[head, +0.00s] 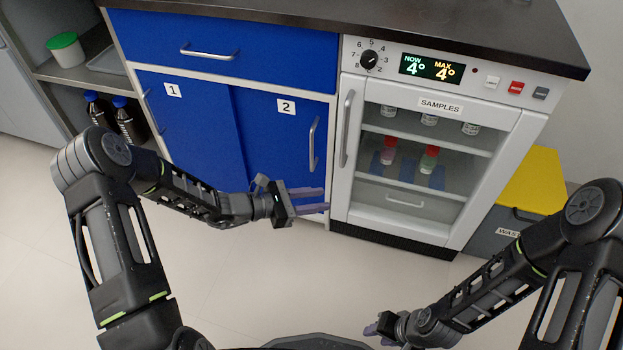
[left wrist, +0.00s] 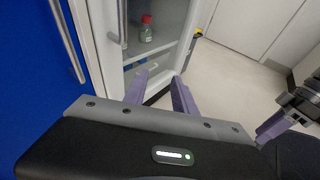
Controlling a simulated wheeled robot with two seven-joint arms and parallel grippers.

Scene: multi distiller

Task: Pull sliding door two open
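Sliding door two (head: 265,140) is the blue right-hand panel marked "2", under the wide blue drawer. Its upright silver handle (head: 312,143) is near its right edge; the handle also shows at the upper left of the left wrist view (left wrist: 67,42). Door one (head: 190,125), marked "1", is beside it on the left. My left gripper (head: 325,200) is open and empty, below and in front of the handle, apart from it; its purple fingers point right. My right gripper (head: 373,328) is low near the bottom edge, away from the cabinet; its finger opening is unclear.
A white sample fridge (head: 345,200) with its own upright handle (head: 347,128) stands directly right of door two. A grey waste bin with a yellow lid (head: 535,180) is further right. Open shelves with dark bottles (head: 130,120) are at left. The floor in front is clear.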

